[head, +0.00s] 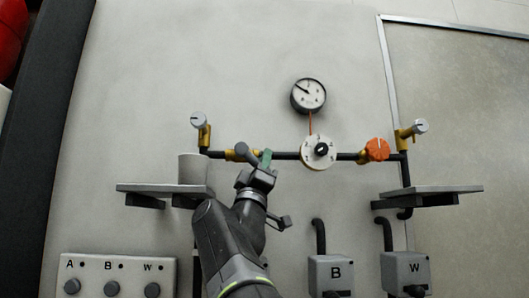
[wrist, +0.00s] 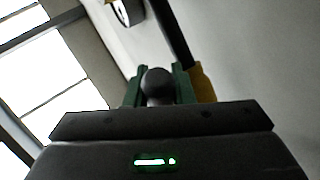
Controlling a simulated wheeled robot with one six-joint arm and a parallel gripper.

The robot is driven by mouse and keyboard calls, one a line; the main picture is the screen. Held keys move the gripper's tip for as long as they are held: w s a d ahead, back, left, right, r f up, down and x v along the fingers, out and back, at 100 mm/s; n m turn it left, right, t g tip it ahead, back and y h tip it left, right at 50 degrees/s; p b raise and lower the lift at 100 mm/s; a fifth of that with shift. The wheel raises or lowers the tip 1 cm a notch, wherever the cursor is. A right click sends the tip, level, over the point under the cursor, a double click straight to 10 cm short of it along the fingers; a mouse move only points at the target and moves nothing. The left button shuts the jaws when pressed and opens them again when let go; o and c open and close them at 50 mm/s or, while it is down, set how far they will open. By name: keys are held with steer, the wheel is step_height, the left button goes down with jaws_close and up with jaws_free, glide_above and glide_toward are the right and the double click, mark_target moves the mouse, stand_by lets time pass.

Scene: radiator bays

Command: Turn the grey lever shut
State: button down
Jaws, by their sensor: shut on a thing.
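The grey lever (head: 242,149) is dark grey and sits at a brass valve body (head: 230,155) on the left part of the black pipe. My gripper (head: 262,162) reaches up to it from below in the head view; one green finger shows beside the lever. In the wrist view, the green fingers of my gripper (wrist: 158,78) are closed on the rounded dark end of the lever (wrist: 158,88), one on each side. A brass part (wrist: 203,84) and the black pipe lie just to the right there. The lever's exact angle to the pipe is hard to tell.
A dial gauge (head: 308,96) hangs above a white round dial (head: 319,151) on the pipe. An orange knob (head: 377,149) is at right. Two grey shelves (head: 150,188) (head: 445,189) stick out below, the left one close to my arm, with a pale cylinder (head: 193,168) on it.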

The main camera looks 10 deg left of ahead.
steer(key=shift+a+f+m+g+h+p, duration=0.2)
steer(key=shift+m+g+h+p, duration=0.35)
steer(key=shift+m+h, duration=0.75)
steer(key=shift+a+f+m+g+h+p, duration=0.15)
steer(key=shift+m+g+h+p, duration=0.4)
steer(key=shift+m+h, duration=0.75)
steer(key=shift+f, duration=0.15)
steer(key=c, duration=1.3)
jaws_free()
steer(key=shift+d, duration=0.1)
steer(key=shift+o, duration=0.2)
steer(key=shift+s, duration=0.1)
steer(key=b+v, duration=0.5)
steer(key=v, duration=0.8)
steer(key=shift+s+f, duration=0.25)
steer(key=shift+c, duration=0.4)
